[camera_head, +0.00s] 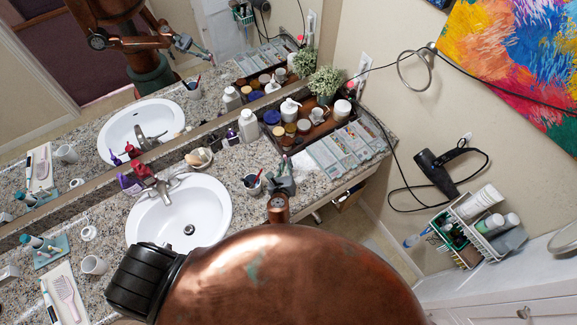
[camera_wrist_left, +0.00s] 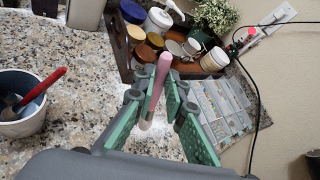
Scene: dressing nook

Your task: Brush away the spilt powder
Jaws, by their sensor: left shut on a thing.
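My left gripper (camera_head: 282,180) is over the granite counter, right of the sink. In the left wrist view its green-padded fingers (camera_wrist_left: 155,110) are shut on a brush (camera_wrist_left: 157,88) with a pink handle, held between them. The brush's lower end is pale and points down at the counter; I cannot tell whether it touches. My right gripper is not in view.
A dark tray of jars (camera_head: 296,128), clear organizers (camera_head: 345,150) and a cup (camera_head: 252,184) with a red-handled item surround the gripper. The sink (camera_head: 205,215) is to the left. A mirror backs the counter. A hair dryer (camera_head: 436,170) hangs on the right wall.

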